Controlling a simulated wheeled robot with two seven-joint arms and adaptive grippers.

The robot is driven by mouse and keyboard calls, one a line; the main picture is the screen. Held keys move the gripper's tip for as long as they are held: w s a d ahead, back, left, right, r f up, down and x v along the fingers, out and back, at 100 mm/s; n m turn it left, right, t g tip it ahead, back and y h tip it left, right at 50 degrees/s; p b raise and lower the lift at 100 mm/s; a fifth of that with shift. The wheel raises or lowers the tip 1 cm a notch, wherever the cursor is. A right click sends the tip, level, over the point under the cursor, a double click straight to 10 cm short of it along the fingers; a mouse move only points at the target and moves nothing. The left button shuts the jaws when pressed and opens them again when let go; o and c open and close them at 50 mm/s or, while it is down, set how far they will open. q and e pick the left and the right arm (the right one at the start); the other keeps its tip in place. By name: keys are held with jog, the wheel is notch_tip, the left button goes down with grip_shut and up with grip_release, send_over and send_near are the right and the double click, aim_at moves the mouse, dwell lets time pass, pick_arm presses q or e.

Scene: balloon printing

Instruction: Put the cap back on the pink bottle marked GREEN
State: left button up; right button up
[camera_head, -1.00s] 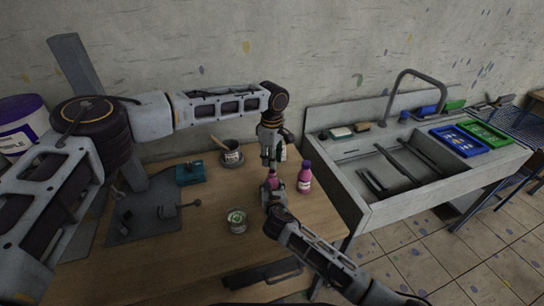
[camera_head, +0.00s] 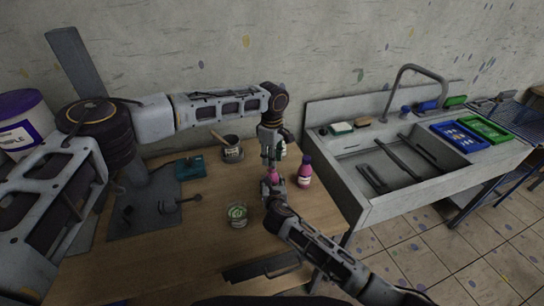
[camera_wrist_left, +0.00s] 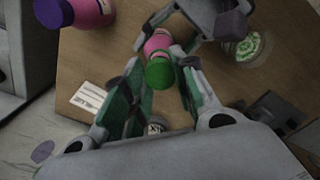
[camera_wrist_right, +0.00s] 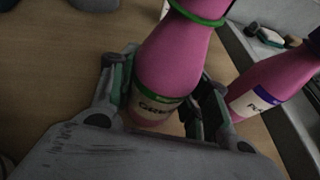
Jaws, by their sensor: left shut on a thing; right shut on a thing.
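The pink bottle marked GREEN (camera_wrist_right: 168,65) is held by my right gripper (camera_wrist_right: 160,100), which is shut around its lower body. A green band rings its neck, and the label faces the right wrist camera. The bottle is partly hidden in the head view (camera_head: 271,176). My left gripper (camera_head: 269,166) points down just above it, shut on the green cap (camera_wrist_left: 160,75). In the left wrist view the cap lines up over the top of the pink bottle (camera_wrist_left: 157,44). I cannot tell whether cap and neck touch. My right gripper also shows in the head view (camera_head: 272,187).
A pink bottle with a purple cap (camera_head: 304,173) stands close to the right of the grippers. A glass jar with green contents (camera_head: 237,214) stands to the left. A dark cup (camera_head: 231,151) is behind. The sink (camera_head: 400,170) adjoins the wooden table (camera_head: 180,255).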

pick_arm(q)
jog(key=shift+f, duration=0.65)
jog(key=shift+f, duration=0.6)
dwell(0.8)
jog(key=shift+s, duration=0.1)
